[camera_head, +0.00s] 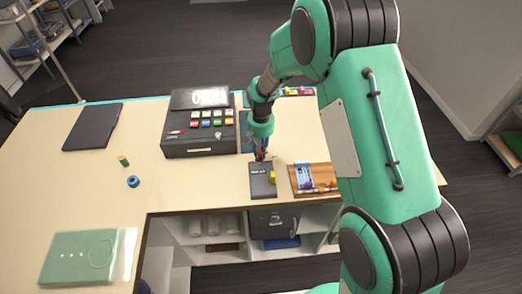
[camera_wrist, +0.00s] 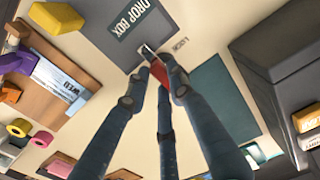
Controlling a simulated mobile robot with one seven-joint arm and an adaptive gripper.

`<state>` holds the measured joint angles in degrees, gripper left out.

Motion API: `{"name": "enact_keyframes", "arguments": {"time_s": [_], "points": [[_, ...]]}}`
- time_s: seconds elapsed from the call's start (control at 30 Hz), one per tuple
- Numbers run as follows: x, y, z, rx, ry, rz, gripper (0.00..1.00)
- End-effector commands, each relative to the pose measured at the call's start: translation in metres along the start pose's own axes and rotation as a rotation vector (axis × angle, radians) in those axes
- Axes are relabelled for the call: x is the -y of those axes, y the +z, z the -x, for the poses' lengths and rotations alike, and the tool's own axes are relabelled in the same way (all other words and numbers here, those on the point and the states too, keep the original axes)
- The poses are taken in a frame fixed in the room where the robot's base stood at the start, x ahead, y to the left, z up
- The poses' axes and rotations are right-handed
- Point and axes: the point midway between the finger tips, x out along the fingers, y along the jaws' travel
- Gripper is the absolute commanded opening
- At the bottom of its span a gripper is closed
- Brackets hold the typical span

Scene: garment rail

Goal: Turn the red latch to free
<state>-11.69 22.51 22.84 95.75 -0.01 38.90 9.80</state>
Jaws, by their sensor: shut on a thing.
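The red latch (camera_wrist: 158,71) shows in the wrist view between my fingertips, with a pale metal piece at its upper end. My gripper (camera_wrist: 154,88) is shut on the latch, and the fingers hide part of it. The latch sits at the edge of the dark drop box plate (camera_wrist: 112,32), beside a small printed label that seems to read "LOCK". In the head view my gripper (camera_head: 261,156) points down at the far edge of the drop box plate (camera_head: 259,189). The latch is too small there to tell its angle.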

Motion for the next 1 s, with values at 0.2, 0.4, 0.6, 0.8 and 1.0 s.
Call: {"name": "enact_keyframes", "arguments": {"time_s": [0.2, 0.4, 0.6, 0.8, 1.0], "points": [[-0.0001, -0.0007, 0.0006, 0.0, 0.0, 0.091, 0.0], [-0.0008, -0.0014, 0.0004, 0.0, 0.0, 0.234, 0.0], [-0.0013, -0.0031, 0.0007, -0.001, 0.0, 0.417, 0.0], [-0.0016, -0.0042, 0.0006, 0.0, 0.0, 0.607, 0.0], [-0.0016, -0.0061, 0.0011, -0.001, 0.0, 0.797, 0.0]]}}
